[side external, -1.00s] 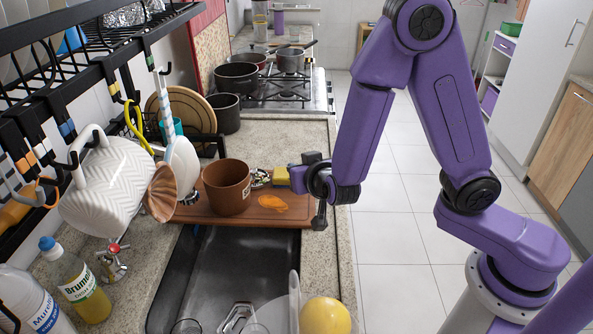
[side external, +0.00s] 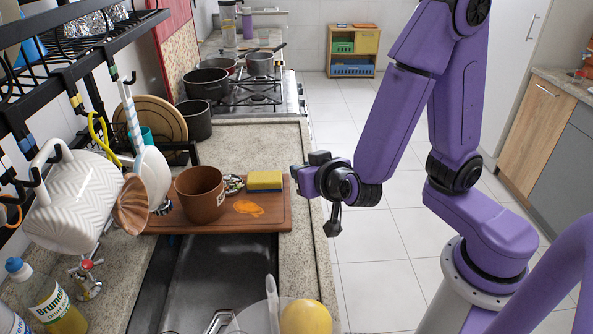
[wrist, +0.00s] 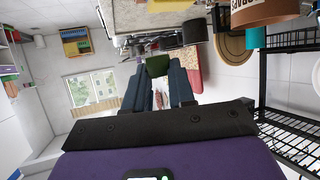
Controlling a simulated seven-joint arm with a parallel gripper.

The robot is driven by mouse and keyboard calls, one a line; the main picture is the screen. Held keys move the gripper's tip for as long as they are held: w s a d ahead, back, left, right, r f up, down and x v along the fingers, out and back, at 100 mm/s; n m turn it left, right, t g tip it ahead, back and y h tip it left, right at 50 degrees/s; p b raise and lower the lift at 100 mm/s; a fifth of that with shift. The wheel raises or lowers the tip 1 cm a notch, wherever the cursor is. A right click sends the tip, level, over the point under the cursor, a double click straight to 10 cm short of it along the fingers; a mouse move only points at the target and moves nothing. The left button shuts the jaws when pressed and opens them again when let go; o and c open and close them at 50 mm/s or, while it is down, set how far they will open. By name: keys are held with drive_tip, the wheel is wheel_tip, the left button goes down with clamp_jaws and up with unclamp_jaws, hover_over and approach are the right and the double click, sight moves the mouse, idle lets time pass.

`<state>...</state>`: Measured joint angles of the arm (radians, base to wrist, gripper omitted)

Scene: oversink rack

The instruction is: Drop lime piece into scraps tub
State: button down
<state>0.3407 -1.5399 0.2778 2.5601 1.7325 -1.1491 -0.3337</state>
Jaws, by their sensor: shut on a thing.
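The scraps tub (side external: 200,195) is a brown round tub standing upright on the wooden board; its dark inside is open at the top. Its lettered side shows upside down at the top right of the wrist view (wrist: 265,14). My gripper (side external: 300,180) is off the board's right end, to the right of the tub and apart from it. In the wrist view my gripper (wrist: 159,88) is shut on a dark green piece, the lime piece (wrist: 158,66), at its fingertips. The lime piece cannot be made out in the side view.
The board (side external: 275,216) spans the sink (side external: 215,265), with a yellow sponge (side external: 264,180), a patterned item (side external: 233,184) and an orange patch. A black rack with hanging mugs (side external: 75,205) and utensils stands left. Open floor lies right.

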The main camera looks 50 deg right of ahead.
drive_tip(key=shift+s+d+r, duration=0.1)
drive_tip(key=shift+s+r, duration=0.05)
drive_tip(key=shift+s, duration=0.2)
